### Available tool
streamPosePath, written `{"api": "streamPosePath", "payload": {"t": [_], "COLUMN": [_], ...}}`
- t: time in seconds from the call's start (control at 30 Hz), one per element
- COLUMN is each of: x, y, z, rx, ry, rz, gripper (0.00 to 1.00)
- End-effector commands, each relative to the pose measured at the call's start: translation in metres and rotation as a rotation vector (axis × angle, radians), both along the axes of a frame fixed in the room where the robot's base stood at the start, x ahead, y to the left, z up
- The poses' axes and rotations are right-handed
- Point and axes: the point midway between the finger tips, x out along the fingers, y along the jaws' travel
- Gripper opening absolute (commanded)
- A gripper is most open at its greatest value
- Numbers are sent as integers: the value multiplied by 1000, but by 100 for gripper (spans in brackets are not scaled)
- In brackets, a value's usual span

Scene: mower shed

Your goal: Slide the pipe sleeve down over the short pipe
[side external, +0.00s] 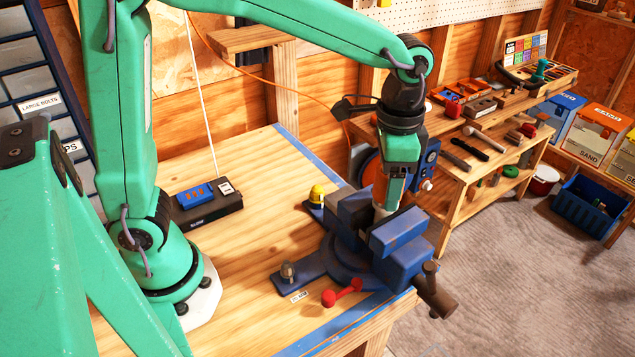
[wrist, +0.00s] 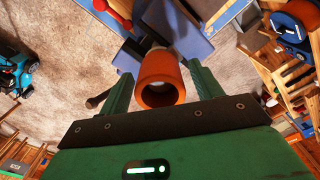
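The orange pipe sleeve (wrist: 159,68) stands between the two green fingers of my gripper (wrist: 160,72) in the wrist view, its open end facing the camera. The short pipe (side external: 381,214) is a pale piece standing in the blue vise (side external: 400,232), just below my gripper (side external: 391,199) in the side view. My gripper points down, close above the vise jaws. How far the sleeve is over the pipe cannot be told.
The vise's brown handle (side external: 433,291) sticks out past the bench's front edge. A dark box (side external: 208,208) lies behind on the bench (side external: 262,240). The bench middle is clear.

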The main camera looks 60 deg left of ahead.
Motion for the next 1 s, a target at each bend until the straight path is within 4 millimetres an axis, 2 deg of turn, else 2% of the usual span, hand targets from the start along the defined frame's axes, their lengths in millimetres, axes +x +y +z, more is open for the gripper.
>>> {"api": "streamPosePath", "payload": {"t": [0.47,1.0], "x": [0,1], "y": [0,0], "z": [6,67], "rx": [-1,-1], "ry": [-1,-3], "rz": [0,0], "gripper": [69,69]}}
